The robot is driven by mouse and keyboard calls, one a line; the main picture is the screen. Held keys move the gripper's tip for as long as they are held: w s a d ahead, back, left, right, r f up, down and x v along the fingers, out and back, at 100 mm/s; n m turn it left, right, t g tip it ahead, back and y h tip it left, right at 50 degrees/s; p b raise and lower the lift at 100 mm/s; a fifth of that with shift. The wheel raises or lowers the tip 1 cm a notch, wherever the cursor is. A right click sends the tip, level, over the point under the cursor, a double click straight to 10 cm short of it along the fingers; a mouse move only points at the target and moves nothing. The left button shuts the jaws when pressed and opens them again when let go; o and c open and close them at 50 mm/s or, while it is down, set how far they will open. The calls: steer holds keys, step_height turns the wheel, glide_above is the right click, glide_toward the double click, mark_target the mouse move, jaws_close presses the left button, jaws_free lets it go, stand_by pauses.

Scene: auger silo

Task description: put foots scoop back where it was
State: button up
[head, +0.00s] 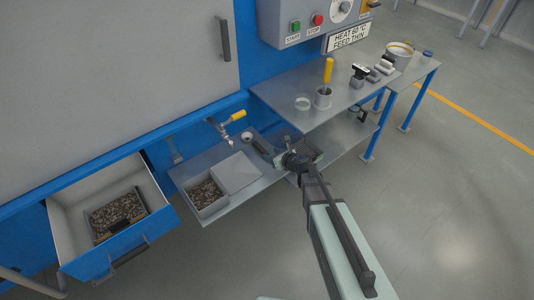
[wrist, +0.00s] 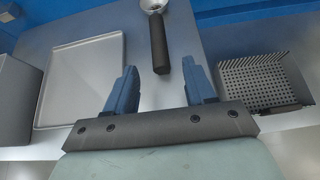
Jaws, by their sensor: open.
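A scoop with a black handle (wrist: 160,45) and a round metal bowl (wrist: 153,5) lies on the low metal shelf in the wrist view. It also shows in the head view (head: 261,147), just left of my gripper. My gripper (wrist: 160,82) is open and empty, its two blue fingers spread apart. The handle's near end lies ahead of the gap between them, not gripped. In the head view my gripper (head: 286,160) is over the shelf's right part. A dark object with a yellow edge (head: 120,234) lies in the open drawer; I cannot tell what it is.
A square pale tray (head: 236,171) and a bin (head: 208,195) of brown pieces stand left on the shelf. A perforated metal basket (wrist: 262,80) is right of my gripper. The open drawer (head: 70,235) juts out at left. A tap with a yellow handle (head: 238,115) overhangs the shelf.

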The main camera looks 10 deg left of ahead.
steer(key=v, duration=0.5)
stand_by(0.4)
